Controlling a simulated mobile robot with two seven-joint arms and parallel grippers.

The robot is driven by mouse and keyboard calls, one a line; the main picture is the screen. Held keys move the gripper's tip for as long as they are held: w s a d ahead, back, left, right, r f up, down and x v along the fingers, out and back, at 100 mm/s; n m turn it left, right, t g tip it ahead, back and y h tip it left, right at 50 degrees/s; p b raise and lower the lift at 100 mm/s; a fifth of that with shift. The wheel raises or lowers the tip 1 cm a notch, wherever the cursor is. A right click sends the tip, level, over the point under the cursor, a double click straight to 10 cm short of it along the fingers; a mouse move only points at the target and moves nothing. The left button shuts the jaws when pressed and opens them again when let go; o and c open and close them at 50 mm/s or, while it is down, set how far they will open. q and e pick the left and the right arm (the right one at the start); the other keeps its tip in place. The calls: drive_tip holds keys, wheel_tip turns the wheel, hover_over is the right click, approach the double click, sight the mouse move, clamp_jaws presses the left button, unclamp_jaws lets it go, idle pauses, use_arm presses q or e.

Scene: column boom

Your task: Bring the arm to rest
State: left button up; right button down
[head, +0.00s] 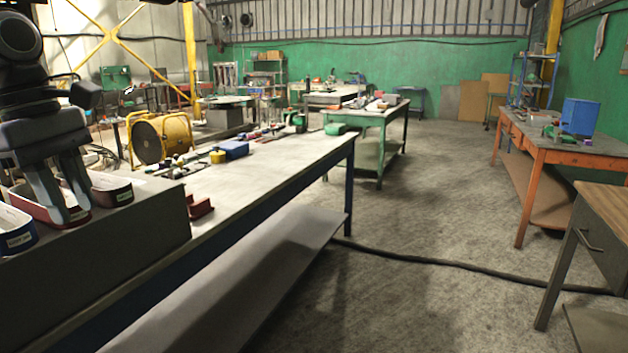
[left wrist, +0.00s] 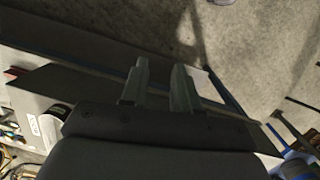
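My left gripper (head: 69,214) is at the left edge of the head view, fingers pointing down. It overlaps a red bin (head: 32,208) with a pale inside; whether the fingertips are in it or in front of it, I cannot tell. In the left wrist view my left gripper (left wrist: 160,66) shows two grey fingers with a clear gap and nothing between them. My right gripper is in neither view.
An orange table (head: 570,150) stands right. The concrete floor (head: 430,215) between is open, crossed by a cable.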

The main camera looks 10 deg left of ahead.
use_arm(q)
drive_tip(key=s+a+f+n+t+h+p, duration=0.2)
drive_tip(key=f+n+t+h, duration=0.7)
drive_tip(key=f+n, duration=2.05)
drive_tip(key=s+d+f+n+y+p, duration=0.1)
drive_tip(key=s+d+f+n+y, duration=0.3)
drive_tip(key=d+f+n, duration=0.4)
drive_tip(key=s+d+f+n+t+y+p, duration=0.1)
drive_tip(key=s+d+f+n+y, duration=0.3)
drive_tip(key=s+d+f+n, duration=0.3)
drive_tip(key=d+f+n, duration=0.1)
drive_tip(key=d+n, duration=0.3)
drive_tip(key=n, duration=0.5)
drive_tip(key=shift+f+y, duration=0.15)
drive_tip(key=shift+y, duration=0.15)
drive_tip(key=shift+s+a, duration=0.1)
drive_tip(key=shift+a, duration=0.1)
